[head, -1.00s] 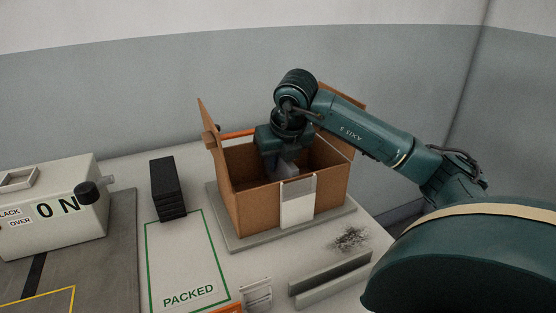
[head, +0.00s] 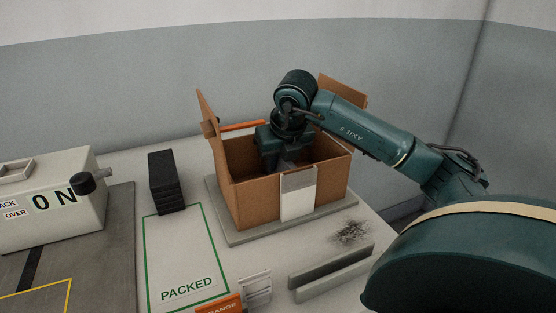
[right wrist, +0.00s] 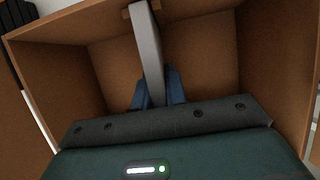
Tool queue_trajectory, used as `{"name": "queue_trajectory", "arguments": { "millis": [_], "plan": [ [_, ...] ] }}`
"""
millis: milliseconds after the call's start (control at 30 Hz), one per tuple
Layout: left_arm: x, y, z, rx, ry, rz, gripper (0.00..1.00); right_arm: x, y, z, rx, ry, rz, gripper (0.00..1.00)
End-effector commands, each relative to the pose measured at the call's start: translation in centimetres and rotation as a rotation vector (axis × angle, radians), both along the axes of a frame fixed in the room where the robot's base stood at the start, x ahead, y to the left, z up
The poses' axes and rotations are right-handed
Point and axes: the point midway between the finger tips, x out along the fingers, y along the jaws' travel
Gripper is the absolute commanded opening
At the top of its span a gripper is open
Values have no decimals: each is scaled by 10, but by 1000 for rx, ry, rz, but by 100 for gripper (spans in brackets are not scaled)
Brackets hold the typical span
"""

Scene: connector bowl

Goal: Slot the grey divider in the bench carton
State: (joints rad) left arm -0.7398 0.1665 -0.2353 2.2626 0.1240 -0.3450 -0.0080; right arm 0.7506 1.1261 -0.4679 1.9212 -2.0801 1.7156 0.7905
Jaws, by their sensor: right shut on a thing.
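The bench carton (head: 250,203) is an open brown cardboard box on a grey base, with flaps standing up and a white label on its front. My right gripper (head: 288,160) reaches down into it from above, its fingers mostly hidden by the front wall. In the right wrist view the blue fingers (right wrist: 158,90) are shut on the grey divider (right wrist: 149,45), a thin upright plate inside the carton (right wrist: 200,48). Its far end meets a brown piece at the far wall. Whether its lower edge is seated is hidden. My left gripper is not in view.
A black stack (head: 166,183) stands left of the carton, behind the green PACKED outline (head: 187,250). Grey rails (head: 330,275) lie in front, beside a dark smudge (head: 350,232). A machine box with a black knob (head: 50,205) is at far left. The PACKED area is clear.

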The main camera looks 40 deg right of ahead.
Motion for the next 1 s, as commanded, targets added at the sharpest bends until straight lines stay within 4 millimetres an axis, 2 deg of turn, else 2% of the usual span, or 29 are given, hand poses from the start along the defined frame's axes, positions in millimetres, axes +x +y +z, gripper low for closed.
{"name": "queue_trajectory", "arguments": {
  "millis": [133,167,467,767,867,1000],
  "plan": [
    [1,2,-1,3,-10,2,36,0,0,-3,0,0,0,0],
    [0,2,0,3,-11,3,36,0,0,-3,0,0,0,14],
    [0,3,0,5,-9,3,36,0,0,-3,0,0,0,39],
    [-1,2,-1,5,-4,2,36,-1,0,1,1,-1,0,39],
    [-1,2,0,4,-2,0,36,-5,2,12,0,-3,1,39],
    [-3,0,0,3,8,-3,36,-14,5,38,0,-6,2,39]
  ]
}}
